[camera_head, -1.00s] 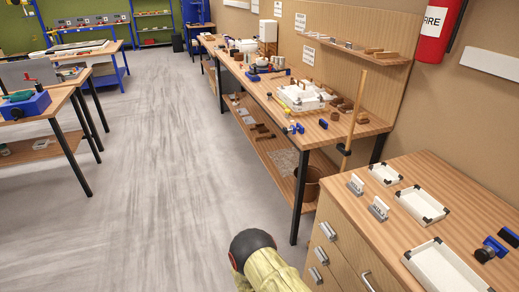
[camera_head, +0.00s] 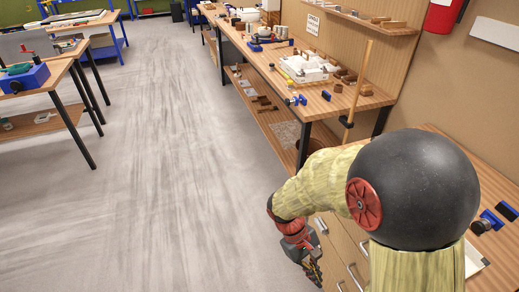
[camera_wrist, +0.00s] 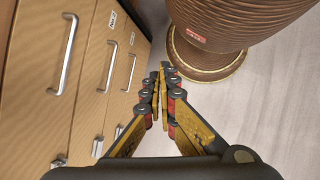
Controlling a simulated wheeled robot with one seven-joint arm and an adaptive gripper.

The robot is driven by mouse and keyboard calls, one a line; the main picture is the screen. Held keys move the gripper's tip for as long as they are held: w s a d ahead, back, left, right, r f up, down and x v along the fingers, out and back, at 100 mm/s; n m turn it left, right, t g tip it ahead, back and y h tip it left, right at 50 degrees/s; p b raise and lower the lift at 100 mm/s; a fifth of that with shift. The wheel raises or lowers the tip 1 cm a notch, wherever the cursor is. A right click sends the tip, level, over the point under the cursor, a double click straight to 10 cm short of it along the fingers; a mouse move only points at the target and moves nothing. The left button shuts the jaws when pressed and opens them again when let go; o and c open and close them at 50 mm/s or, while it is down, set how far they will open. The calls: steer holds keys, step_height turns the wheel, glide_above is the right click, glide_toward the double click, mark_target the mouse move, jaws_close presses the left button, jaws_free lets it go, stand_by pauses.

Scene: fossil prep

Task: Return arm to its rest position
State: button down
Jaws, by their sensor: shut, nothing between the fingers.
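My gripper (camera_head: 314,272) hangs low in the head view, beside the front of the wooden drawer cabinet (camera_head: 333,232) and above the grey floor. My arm is bent, with its large dark joint covering much of the cabinet top. In the wrist view my gripper (camera_wrist: 160,75) points ahead with its fingers together and nothing between them. The cabinet's drawer fronts (camera_wrist: 90,75) with metal handles stand close on the left there.
A brown ribbed round vessel (camera_wrist: 240,20) on a round foot stands just ahead of the fingertips in the wrist view. A long workbench (camera_head: 285,85) runs along the right wall. The grey floor (camera_head: 160,150) is open on the left.

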steer(key=s+r+m+t+y, duration=0.1)
steer(key=r+m+t, duration=0.1)
steer(key=r, duration=0.6)
steer(key=s+d+r+m+t+y, duration=0.1)
steer(key=r+t, duration=0.3)
steer(key=r, duration=0.4)
steer(key=s+d+r+m+t+y, duration=0.1)
steer(key=s+r+m+t+y, duration=0.1)
steer(key=r, duration=0.7)
steer(key=shift+s+d+m+t+y, duration=0.3)
steer(key=shift+s+m+t, duration=0.25)
steer(key=shift+m+t, duration=0.15)
